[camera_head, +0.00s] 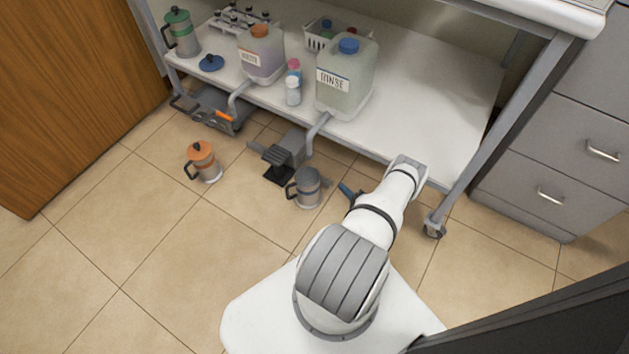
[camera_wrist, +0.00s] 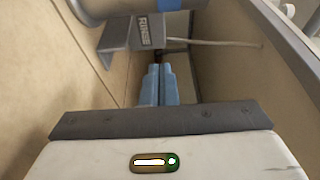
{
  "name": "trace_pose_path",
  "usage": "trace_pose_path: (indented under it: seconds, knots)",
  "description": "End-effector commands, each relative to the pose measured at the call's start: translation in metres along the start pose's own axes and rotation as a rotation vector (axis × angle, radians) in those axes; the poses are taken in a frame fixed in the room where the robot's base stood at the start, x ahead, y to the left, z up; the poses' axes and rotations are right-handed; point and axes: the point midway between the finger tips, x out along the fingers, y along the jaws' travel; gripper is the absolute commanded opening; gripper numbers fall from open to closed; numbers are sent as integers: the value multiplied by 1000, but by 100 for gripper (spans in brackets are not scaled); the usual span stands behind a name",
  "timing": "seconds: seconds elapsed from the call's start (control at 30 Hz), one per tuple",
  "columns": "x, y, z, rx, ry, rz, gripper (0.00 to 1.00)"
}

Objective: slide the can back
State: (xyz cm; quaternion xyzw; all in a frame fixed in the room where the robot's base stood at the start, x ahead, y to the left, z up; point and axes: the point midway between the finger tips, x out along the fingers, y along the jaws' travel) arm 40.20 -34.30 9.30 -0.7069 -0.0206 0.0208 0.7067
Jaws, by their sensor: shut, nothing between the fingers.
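A grey can (camera_head: 308,186) with a dark handle stands on the floor tiles in front of the low shelf. A second can (camera_head: 203,162) with an orange lid stands on the floor further left. A third can (camera_head: 181,33) with a green top stands on the shelf at the back left. My gripper (camera_head: 346,190) is just right of the grey can, low near the floor, with a small gap between them in the head view. In the wrist view its blue fingers (camera_wrist: 157,72) are shut and empty. A rounded grey body at the top of that view is cut off.
A grey bracket (camera_head: 289,148) marked RINSE (camera_wrist: 150,28) stands behind the grey can, over a dark pad. The shelf (camera_head: 430,110) carries the RINSE jug (camera_head: 346,75) and WASTE jug (camera_head: 262,53). A shelf leg with a caster (camera_head: 433,229) is on the right. Front-left floor is clear.

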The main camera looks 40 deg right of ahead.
Motion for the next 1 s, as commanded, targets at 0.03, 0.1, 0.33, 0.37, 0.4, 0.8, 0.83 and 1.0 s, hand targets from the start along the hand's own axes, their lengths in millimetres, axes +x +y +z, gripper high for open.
trace_pose_path:
  seconds: [0.03,0.1,0.33,0.37,0.4,0.8,0.83,1.0]
  knots:
    - [0,10,0,0,1,0,0]
    - [1,13,0,0,0,0,0]
    - [26,13,1,-1,-5,0,0]
    - [31,14,1,-1,-6,0,0]
    - [40,14,1,-1,-7,0,0]
    - [96,12,18,5,-4,3,0]
    - [95,12,21,5,-4,3,0]
    - [90,11,36,1,-4,1,0]
